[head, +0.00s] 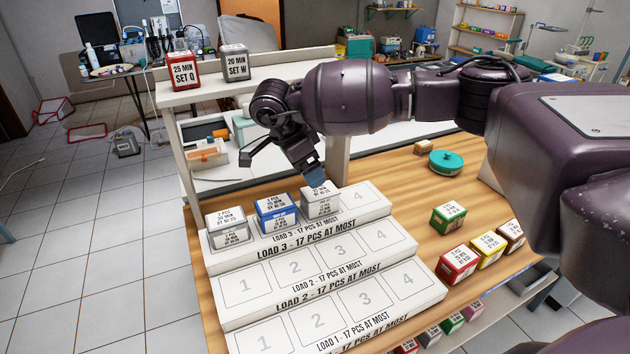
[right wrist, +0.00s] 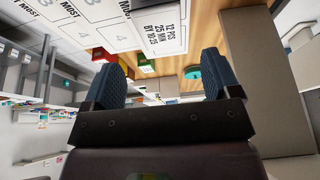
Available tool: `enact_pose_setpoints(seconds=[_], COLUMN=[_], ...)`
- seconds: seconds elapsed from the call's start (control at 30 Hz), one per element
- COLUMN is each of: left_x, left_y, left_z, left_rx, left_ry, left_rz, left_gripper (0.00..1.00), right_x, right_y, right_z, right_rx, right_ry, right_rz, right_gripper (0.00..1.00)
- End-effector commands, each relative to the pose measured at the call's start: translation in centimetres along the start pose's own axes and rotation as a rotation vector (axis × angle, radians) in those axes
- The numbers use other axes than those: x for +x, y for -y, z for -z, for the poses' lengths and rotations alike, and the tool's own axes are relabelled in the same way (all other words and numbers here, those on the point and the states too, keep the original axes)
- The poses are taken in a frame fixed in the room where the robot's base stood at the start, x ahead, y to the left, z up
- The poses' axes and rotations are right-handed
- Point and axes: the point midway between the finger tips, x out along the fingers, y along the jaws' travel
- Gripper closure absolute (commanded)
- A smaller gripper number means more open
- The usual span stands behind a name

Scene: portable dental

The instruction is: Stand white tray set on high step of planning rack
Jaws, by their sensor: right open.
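The planning rack (head: 330,262) has three steps, with numbered spaces on each. On its high step, marked LOAD 3, a pale grey-white tray set (head: 320,201) stands upright in space 3. A blue set (head: 276,214) is in space 2 and another pale grey set (head: 228,227) in space 1. Space 4 is empty. My right gripper (head: 283,170) is open, just above and behind the set in space 3. In the right wrist view, a labelled white box (right wrist: 160,22) lies beyond the open fingers (right wrist: 160,82), with nothing between them. My left gripper is out of view.
Green (head: 448,217), red (head: 458,262), yellow (head: 488,248) and brown (head: 511,233) sets stand on the wooden table right of the rack. A teal round container (head: 445,162) is farther back. Red SET Q (head: 183,70) and grey SET W (head: 235,62) boxes stand on the raised shelf.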

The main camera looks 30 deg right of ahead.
Motion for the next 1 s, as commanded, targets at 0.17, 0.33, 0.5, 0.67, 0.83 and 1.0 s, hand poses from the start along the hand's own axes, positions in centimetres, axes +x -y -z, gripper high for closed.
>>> enact_pose_setpoints(seconds=[0.17, 0.33, 0.5, 0.67, 0.83, 1.0], left_x=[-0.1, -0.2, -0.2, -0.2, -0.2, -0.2], left_y=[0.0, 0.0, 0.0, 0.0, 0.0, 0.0], left_z=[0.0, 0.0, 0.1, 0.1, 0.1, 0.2], left_rx=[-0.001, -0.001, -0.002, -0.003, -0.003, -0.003], left_ry=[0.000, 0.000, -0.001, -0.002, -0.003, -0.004], left_rz=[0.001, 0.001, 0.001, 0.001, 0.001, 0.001], left_gripper=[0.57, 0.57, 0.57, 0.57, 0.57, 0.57], right_x=[-2.5, -3.5, -3.6, -3.6, -3.6, -2.6], right_y=[0.0, 0.0, 0.0, 0.0, 0.0, -0.7], right_z=[0.0, 0.0, -0.1, -0.1, 0.0, -1.5], right_rx=[-0.001, -0.001, -0.001, -0.001, -0.001, -0.013], right_ry=[0.001, 0.000, 0.000, 0.000, 0.000, 0.046], right_rz=[0.001, 0.000, -0.001, -0.001, -0.001, -0.022], right_gripper=[0.17, 0.17, 0.17, 0.17, 0.17, 0.17])
